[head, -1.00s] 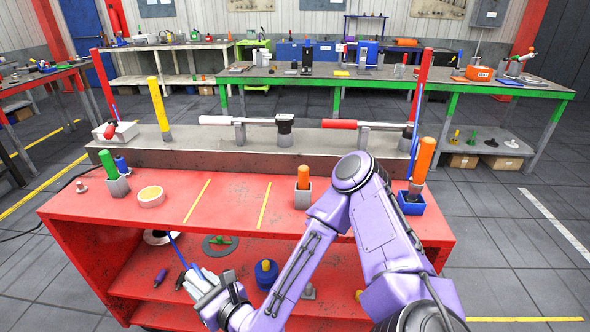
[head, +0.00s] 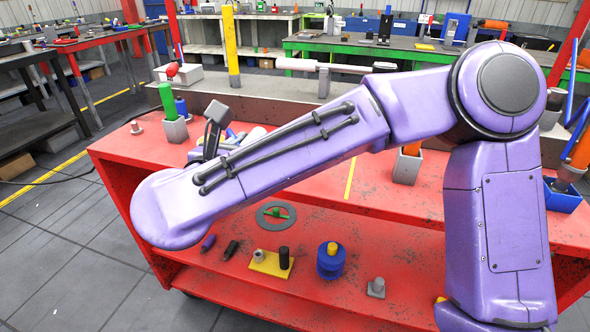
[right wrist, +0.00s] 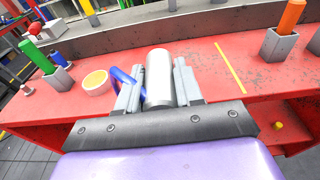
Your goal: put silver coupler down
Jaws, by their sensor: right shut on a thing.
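My right gripper (right wrist: 159,92) is shut on the silver coupler (right wrist: 159,70), a smooth pale metal cylinder that stands out past the fingers in the right wrist view. In that view the coupler appears over the red bench top (right wrist: 205,60), left of a yellow line; I cannot tell whether it touches the bench. In the head view my purple right arm crosses the bench and mostly hides the gripper (head: 228,145) and coupler. My left gripper is not in view.
A round ring with a yellow-orange top (right wrist: 96,80) lies left of the gripper. A green peg in a grey block (head: 173,112) stands further left. An orange peg in a block (head: 407,165) stands to the right. The lower shelf holds a blue spool-like part (head: 330,264).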

